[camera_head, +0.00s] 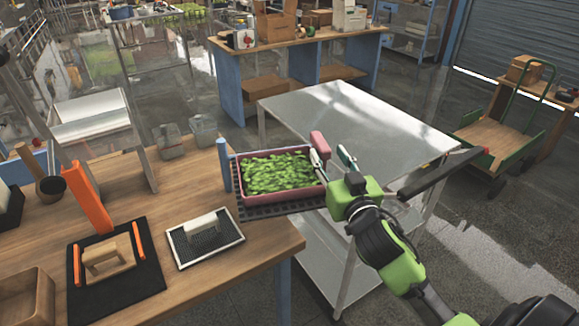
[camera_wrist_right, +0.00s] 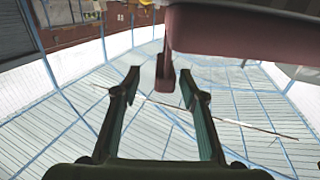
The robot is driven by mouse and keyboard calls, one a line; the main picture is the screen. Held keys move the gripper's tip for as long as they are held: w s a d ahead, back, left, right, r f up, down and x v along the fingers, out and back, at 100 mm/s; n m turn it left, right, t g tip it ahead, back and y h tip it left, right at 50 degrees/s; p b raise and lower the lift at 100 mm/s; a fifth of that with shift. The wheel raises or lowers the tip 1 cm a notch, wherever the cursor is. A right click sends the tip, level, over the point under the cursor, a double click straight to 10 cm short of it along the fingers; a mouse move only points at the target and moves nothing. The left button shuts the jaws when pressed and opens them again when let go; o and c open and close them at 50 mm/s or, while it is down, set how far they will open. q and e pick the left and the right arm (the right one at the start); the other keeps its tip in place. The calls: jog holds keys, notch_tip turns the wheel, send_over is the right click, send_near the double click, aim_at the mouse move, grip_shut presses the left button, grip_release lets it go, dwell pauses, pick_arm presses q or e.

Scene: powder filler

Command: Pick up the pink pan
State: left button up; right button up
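The pink pan (camera_head: 285,200) is filled with green leaves (camera_head: 277,172). It rests on a dark ribbed mat at the right edge of the wooden table, with a pink handle (camera_head: 320,144) at its right end. My right gripper (camera_head: 335,158) is at that end, with its fingers apart beside the handle. In the right wrist view, the open gripper (camera_wrist_right: 161,80) has a dark pink part of the pan (camera_wrist_right: 240,35) ahead and above to the right. A narrow piece hangs down near the fingertips; I cannot tell if they touch it. My left gripper is not in view.
A metal table (camera_head: 350,115) stands behind and right of the pan. The wooden table (camera_head: 180,200) also holds an orange-marked black mat (camera_head: 115,275), a brush-like block on a tray (camera_head: 205,240) and clear containers (camera_head: 168,140). A green cart (camera_head: 505,140) stands at right.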

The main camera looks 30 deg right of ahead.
aim_at(320, 144)
jog(key=shift+w+r, duration=0.2)
jog(key=shift+w, duration=0.2)
jog(key=x, duration=0.1)
jog(key=p+x, duration=0.2)
jog(key=shift+w+a+r, duration=0.15)
jog(key=shift+w+a, duration=0.05)
jog(key=shift+w, duration=0.15)
jog(key=shift+w+d, duration=0.1)
jog(key=shift+w, duration=0.35)
grip_shut()
